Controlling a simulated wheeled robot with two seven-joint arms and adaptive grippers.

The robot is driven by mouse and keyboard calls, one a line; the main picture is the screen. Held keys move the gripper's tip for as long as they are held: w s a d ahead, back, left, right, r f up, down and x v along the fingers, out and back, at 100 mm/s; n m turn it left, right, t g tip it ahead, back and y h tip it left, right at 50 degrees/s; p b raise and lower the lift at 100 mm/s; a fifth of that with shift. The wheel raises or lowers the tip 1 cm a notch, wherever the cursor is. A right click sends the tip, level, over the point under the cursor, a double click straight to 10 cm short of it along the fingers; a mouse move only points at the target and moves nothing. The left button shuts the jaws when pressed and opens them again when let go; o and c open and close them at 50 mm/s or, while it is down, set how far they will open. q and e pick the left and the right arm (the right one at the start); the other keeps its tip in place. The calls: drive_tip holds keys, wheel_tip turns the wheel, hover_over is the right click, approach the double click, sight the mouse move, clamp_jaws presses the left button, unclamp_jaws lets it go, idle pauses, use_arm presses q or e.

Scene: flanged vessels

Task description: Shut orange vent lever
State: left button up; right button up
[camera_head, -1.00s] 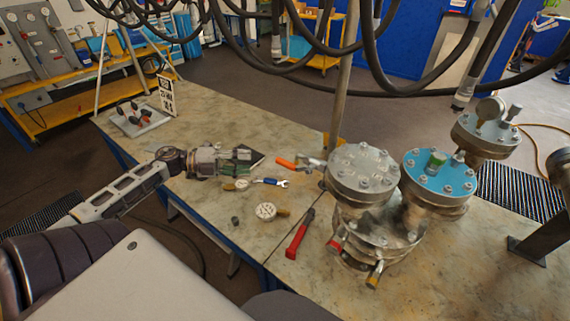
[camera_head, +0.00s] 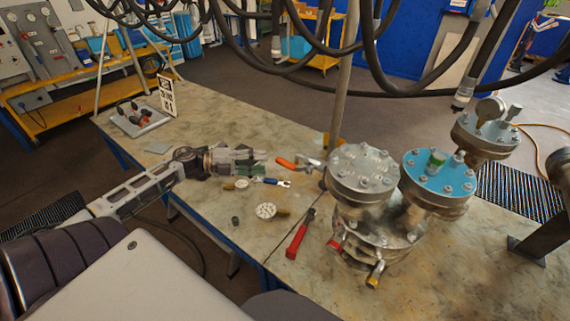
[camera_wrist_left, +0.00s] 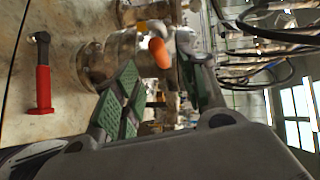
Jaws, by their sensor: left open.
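The orange vent lever (camera_head: 287,164) sticks out to the left from the silver flanged vessel (camera_head: 362,175). In the left wrist view the orange lever (camera_wrist_left: 159,53) shows end-on between my fingers, farther off. My left gripper (camera_head: 262,160) is open and empty, with its green-padded fingertips a little left of the lever's end. It also shows in the left wrist view (camera_wrist_left: 160,95), one finger on each side of the lever in the picture. I cannot tell the exact gap; no contact is visible. My right gripper is in neither view.
A red-handled hammer (camera_head: 300,235), a round gauge (camera_head: 266,211) and a blue-handled wrench (camera_head: 272,181) lie on the table (camera_head: 215,112). A blue-topped vessel (camera_head: 440,172) stands right of the silver one. Black hoses hang above. A tray (camera_head: 138,120) sits far left.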

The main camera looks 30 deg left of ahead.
sight(280, 163)
use_arm(q)
drive_tip(key=shift+x, duration=4.5)
clamp_jaws()
